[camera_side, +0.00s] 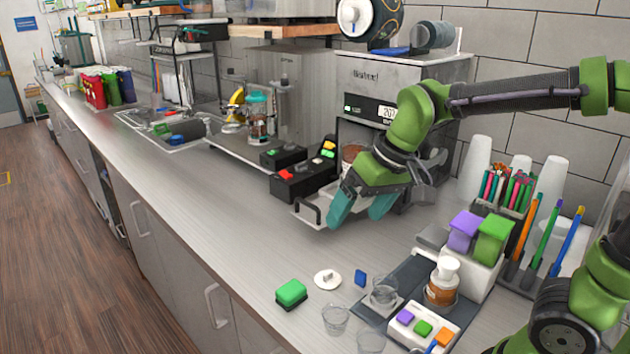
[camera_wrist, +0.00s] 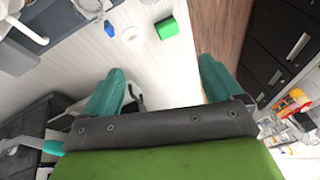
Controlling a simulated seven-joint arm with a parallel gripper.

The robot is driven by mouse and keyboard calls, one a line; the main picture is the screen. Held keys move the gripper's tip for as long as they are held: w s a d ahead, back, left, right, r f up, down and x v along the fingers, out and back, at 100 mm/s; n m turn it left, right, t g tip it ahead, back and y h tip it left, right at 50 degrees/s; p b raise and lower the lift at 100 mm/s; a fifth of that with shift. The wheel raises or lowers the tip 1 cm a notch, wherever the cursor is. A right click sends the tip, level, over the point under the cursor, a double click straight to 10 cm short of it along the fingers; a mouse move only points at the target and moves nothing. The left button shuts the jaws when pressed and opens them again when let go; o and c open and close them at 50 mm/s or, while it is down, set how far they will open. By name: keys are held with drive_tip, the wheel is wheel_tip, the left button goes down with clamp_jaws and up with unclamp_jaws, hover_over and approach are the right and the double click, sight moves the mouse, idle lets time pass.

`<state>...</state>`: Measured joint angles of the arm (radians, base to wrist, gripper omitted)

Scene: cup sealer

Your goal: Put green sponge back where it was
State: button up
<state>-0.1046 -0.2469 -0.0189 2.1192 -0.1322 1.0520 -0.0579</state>
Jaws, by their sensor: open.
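A green sponge (camera_side: 291,292) with a darker lower layer lies on the counter near its front edge. It also shows in the wrist view (camera_wrist: 167,28) at the top, beyond the fingers. My gripper (camera_side: 362,207) is open and empty, its teal fingers over the counter in front of the sealing machine. It is apart from the sponge, behind and to its right in the side view. In the wrist view my gripper (camera_wrist: 160,72) shows both fingers spread. A green block (camera_side: 493,240) beside a purple block (camera_side: 464,230) sits in a white holder at the right.
A white lid (camera_side: 327,278) and a blue piece (camera_side: 361,278) lie right of the sponge. Clear cups (camera_side: 335,319), a pump bottle (camera_side: 442,283) and a tray of small coloured blocks (camera_side: 424,328) stand nearby. The sealing machine (camera_side: 360,92) stands behind. The counter left of the sponge is clear.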

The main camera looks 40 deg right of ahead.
drive_tip(key=s+d+m+t, duration=0.1)
drive_tip(key=s+t, duration=0.2)
drive_tip(key=s, duration=0.6)
drive_tip(key=shift+d+m, duration=0.3)
drive_tip(key=shift+d, duration=0.1)
